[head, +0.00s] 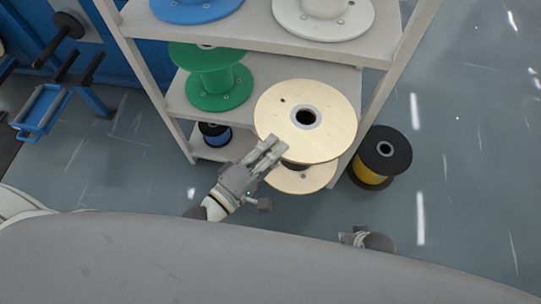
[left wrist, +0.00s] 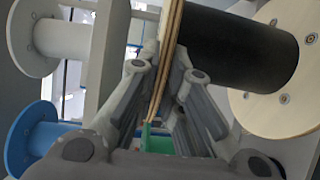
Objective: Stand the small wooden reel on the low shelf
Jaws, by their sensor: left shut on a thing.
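The wooden reel (head: 330,135) has pale plywood flanges and a dark core. In the head view it is at the front right of the shelf rack, one flange facing up toward the camera and the other partly hidden beneath. My left gripper (head: 268,152) is shut on the near-left edge of the upper flange. In the left wrist view the flange edge (left wrist: 170,55) is between the fingers, with the black core (left wrist: 240,48) beside it. The low shelf (head: 238,147) is partly hidden behind the reel. My right gripper (head: 352,238) shows only partly near my body; its fingers are unclear.
A green reel (head: 221,97) is on the middle shelf, left of the wooden reel. Blue (head: 192,8) and white (head: 345,27) reels are on the upper shelf. A small black-and-blue reel (head: 214,134) is at lower left. A black-and-yellow reel (head: 370,175) stands on the floor right of the rack.

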